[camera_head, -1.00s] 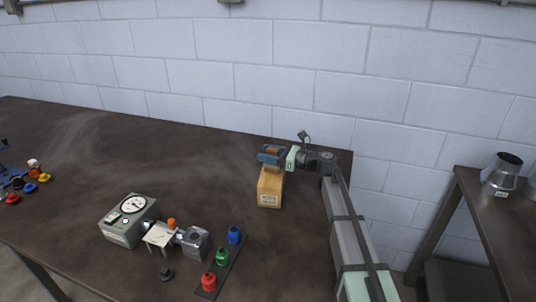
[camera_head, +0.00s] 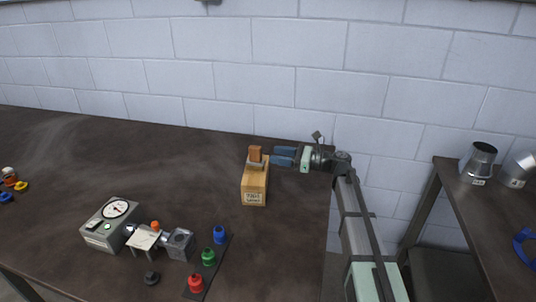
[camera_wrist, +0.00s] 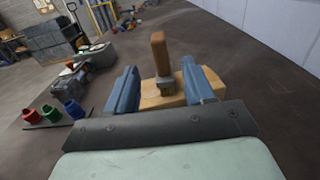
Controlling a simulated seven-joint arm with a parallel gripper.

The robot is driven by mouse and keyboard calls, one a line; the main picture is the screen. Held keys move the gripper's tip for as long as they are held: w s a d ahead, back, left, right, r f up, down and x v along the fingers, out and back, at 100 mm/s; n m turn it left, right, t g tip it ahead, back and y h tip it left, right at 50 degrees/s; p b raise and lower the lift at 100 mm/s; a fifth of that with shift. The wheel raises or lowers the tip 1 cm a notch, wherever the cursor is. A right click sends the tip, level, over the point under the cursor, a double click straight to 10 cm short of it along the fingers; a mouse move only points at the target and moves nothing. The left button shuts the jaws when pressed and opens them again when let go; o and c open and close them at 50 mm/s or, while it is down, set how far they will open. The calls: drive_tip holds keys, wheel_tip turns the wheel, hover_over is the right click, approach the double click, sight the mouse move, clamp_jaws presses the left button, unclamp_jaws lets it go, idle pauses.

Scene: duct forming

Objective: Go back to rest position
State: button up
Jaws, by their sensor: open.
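My gripper (camera_head: 286,156) is open and empty, with blue fingers pointing left, just right of a brown-handled tool (camera_head: 255,154). The tool stands upright on a light wooden block (camera_head: 254,188) near the table's right end. In the wrist view my gripper (camera_wrist: 163,82) has its fingers apart, and the brown handle (camera_wrist: 160,52) shows in the gap between them, farther out. The wooden block (camera_wrist: 180,96) is partly hidden behind the fingers there. I cannot tell the tool's full shape.
On the dark table (camera_head: 140,165) are a gauge box (camera_head: 110,224), a small white stand (camera_head: 145,239), a grey metal block (camera_head: 180,244) and a strip with red (camera_head: 196,284), green and blue pieces. A side table holds metal duct pieces (camera_head: 478,162). The table's middle is clear.

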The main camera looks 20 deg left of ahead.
drive_tip(key=shift+d, duration=0.7)
drive_tip(key=w+d+f+m+t+h, duration=0.1)
drive_tip(key=w+d+f+m+t, duration=0.25)
drive_tip(key=d, duration=0.55)
drive_tip(key=w+d+m+t+h, duration=0.15)
drive_tip(key=w+d+t, duration=0.25)
drive_tip(key=w+d, duration=0.4)
drive_tip(key=s+d+f+h, duration=0.2)
drive_tip(key=d+f, duration=0.1)
drive_tip(key=f, duration=0.4)
drive_tip(key=s+d+f+h, duration=0.2)
drive_tip(key=d+f, duration=0.2)
drive_tip(key=f, duration=0.3)
drive_tip(key=s+f+n+g+h, duration=0.6)
drive_tip(key=s+f+n, duration=0.5)
drive_tip(key=s+f, duration=1.75)
drive_tip(key=s+d+f+n+g+h, duration=0.1)
drive_tip(key=s+d+f+n+g, duration=0.1)
drive_tip(key=s, duration=0.8)
drive_tip(key=s+d+f+n+g+h, duration=0.2)
drive_tip(key=s+f+n, duration=0.3)
drive_tip(key=s, duration=0.5)
drive_tip(key=s+d+f+n+g+h, duration=0.2)
drive_tip(key=s+d+f+n+g, duration=0.2)
drive_tip(key=s, duration=0.6)
drive_tip(key=shift+s+d+f+n, duration=0.15)
drive_tip(key=shift+s+d+n, duration=0.1)
drive_tip(key=shift+s+n, duration=0.1)
